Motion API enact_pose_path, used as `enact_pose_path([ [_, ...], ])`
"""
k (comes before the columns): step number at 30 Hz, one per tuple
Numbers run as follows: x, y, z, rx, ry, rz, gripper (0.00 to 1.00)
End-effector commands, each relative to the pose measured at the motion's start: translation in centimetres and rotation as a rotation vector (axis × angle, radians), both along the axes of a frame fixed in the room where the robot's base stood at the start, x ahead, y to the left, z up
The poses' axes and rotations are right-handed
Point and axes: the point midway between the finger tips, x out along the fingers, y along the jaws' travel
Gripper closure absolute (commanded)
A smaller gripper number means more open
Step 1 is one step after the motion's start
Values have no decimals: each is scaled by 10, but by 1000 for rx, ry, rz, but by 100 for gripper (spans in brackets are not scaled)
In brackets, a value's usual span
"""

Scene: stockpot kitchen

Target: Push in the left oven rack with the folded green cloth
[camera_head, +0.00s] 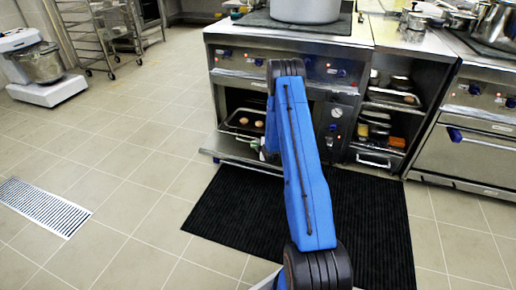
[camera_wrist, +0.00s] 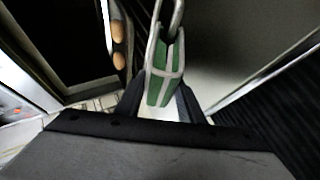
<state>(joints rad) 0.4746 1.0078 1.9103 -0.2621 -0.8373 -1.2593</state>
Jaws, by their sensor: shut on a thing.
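My gripper (camera_wrist: 160,98) is shut on the folded green cloth (camera_wrist: 165,72), which has pale edges and sits between the dark fingers in the wrist view. The cloth's far end meets or overlaps a grey metal bar at the top of that view; I cannot tell whether they touch. In the head view the oven rack (camera_head: 232,131) shows in the open left oven, with brown round items on it. My blue arm hides its right part and most of my gripper. A bit of the cloth shows left of the arm, above the lowered oven door (camera_head: 225,148).
A large pot (camera_head: 305,10) stands on the stove top. Open shelves (camera_head: 385,125) with dishes are to the right, and another oven (camera_head: 470,155) beyond them. A black mat (camera_head: 230,220) lies before the oven.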

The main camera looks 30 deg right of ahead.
Motion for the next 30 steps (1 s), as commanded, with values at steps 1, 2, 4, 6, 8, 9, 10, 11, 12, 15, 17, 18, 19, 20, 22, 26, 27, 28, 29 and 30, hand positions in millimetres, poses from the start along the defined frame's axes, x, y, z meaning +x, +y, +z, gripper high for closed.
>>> enact_pose_path([
  [1,2,-3,0,0,-1,-2,94],
  [2,3,-4,0,0,-1,-1,94],
  [4,6,-7,0,-1,-2,0,94],
  [6,8,-10,1,0,-2,0,94],
  [8,9,-11,0,0,-2,0,94],
  [9,9,-11,0,-1,-1,1,94],
  [10,9,-12,0,-1,-1,1,94],
  [11,10,-12,0,-1,-1,1,94],
  [12,9,-12,0,-1,-1,1,94],
  [15,9,-11,0,-1,-1,1,94],
  [17,10,-12,0,-1,-1,1,94],
  [18,10,-12,0,-1,-1,1,94],
  [19,11,-13,0,-1,-1,1,94],
  [20,11,-14,0,-1,-1,1,94],
  [22,14,-17,0,-1,-1,1,94],
  [26,19,-23,0,-2,-2,0,94],
  [27,20,-25,0,-2,-2,0,94],
  [28,21,-26,0,-2,-2,0,94],
  [29,22,-28,0,-1,-2,0,94],
  [30,23,-30,0,-2,-2,0,94],
])
